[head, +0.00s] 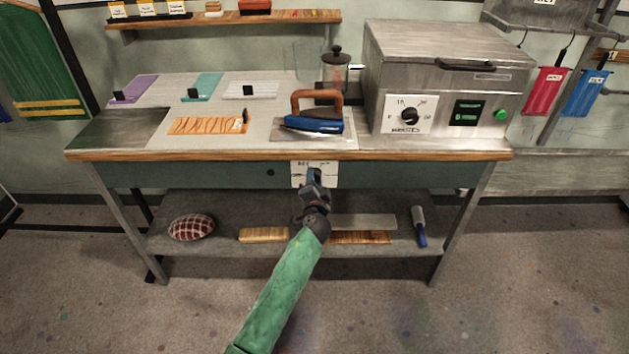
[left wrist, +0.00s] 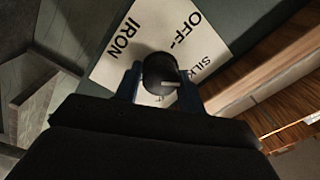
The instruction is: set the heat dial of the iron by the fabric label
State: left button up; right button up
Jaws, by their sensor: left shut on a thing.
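The iron (head: 315,125), blue with a brown handle, rests on a pad on the bench. Below the bench edge is a white dial plate (head: 300,180); in the left wrist view the plate (left wrist: 115,70) reads IRON, OFF and SILK, with the rest hidden. My left gripper (head: 315,176) is at this plate. In the left wrist view its fingers (left wrist: 158,85) are shut on the round black dial (left wrist: 156,68). The dial's white mark points right in that view, below SILK; its exact setting is unclear. A small tag (head: 239,124) lies on the patterned board, unreadable. My right gripper is out of view.
Purple (head: 139,87), teal (head: 206,84) and pale (head: 262,88) pieces with dark clips lie on the bench. A grey metal box (head: 440,70) with its own knob stands at right. The lower shelf holds a checked cushion (head: 191,227), boards and a blue-handled tool (head: 421,230).

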pick_arm(q)
jog(key=shift+r+m, duration=0.15)
jog(key=shift+m, duration=0.15)
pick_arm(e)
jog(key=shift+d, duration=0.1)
pick_arm(q)
jog(key=o, duration=0.9)
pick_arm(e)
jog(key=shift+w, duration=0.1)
pick_arm(q)
jog(key=s, duration=0.4)
jog(key=s+b, duration=0.1)
jog(key=s, duration=0.2)
jog(key=shift+s+f, duration=0.2)
jog(key=shift+s, duration=0.2)
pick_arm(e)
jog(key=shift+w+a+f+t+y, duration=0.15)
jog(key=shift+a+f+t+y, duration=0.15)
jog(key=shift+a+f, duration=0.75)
